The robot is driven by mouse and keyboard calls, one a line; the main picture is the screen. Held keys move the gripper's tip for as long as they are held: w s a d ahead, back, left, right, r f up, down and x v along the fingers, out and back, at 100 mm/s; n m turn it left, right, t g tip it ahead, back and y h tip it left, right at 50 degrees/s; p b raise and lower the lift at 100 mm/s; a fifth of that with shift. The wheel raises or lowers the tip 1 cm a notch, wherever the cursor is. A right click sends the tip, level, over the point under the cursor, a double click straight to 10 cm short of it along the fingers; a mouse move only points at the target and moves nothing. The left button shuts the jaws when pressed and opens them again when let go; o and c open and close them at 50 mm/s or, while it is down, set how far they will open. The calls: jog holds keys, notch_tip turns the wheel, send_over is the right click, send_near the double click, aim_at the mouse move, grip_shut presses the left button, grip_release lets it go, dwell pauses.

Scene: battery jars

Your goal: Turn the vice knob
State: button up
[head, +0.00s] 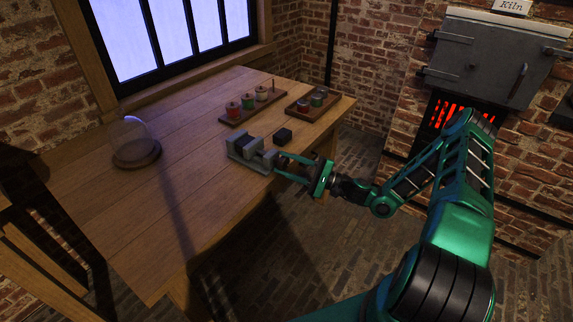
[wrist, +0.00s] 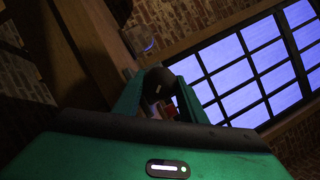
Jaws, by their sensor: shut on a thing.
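The grey vice (head: 248,152) stands on the wooden table near its right edge. My gripper (head: 279,167) reaches in from the right, at the vice's near right end. In the wrist view the dark round vice knob (wrist: 157,84) sits between the two green fingers of my gripper (wrist: 157,100), and they are shut on it. In the head view the fingers largely hide the knob. How far the knob is turned cannot be told.
A small black block (head: 283,136) lies just behind the vice. Two wooden trays with coloured jars (head: 233,110) stand further back. A glass dome (head: 131,138) stands at the left. The kiln (head: 480,65) is at the right. The table's front left (head: 150,215) is clear.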

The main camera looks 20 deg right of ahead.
jog(key=m+t, duration=0.2)
jog(key=m, duration=0.2)
jog(key=m+t+h, duration=0.1)
jog(key=m+t, duration=0.1)
jog(key=m, duration=0.2)
jog(key=shift+d+f+m, duration=0.1)
jog(key=shift+f+m, duration=0.05)
jog(key=shift+m, duration=0.25)
jog(key=m+t+h, duration=0.1)
jog(key=m, duration=0.1)
jog(key=m+t+h, duration=0.1)
jog(key=m, duration=0.2)
jog(key=m+t+h, duration=0.1)
jog(key=m, duration=0.2)
jog(key=m+h, duration=0.2)
jog(key=shift+m+t, duration=0.4)
jog(key=m+h, duration=0.2)
jog(key=m, duration=0.3)
jog(key=m+h, duration=0.2)
jog(key=m, duration=0.2)
jog(key=shift+m, duration=0.4)
jog(key=m+h, duration=0.1)
jog(key=m, duration=0.1)
jog(key=m+h, duration=0.1)
jog(key=m, duration=0.1)
jog(key=shift+r+m+g, duration=0.2)
jog(key=shift+m+g, duration=0.1)
jog(key=shift+g, duration=0.1)
jog(key=shift+m+g+h, duration=0.3)
jog(key=shift+m, duration=0.9)
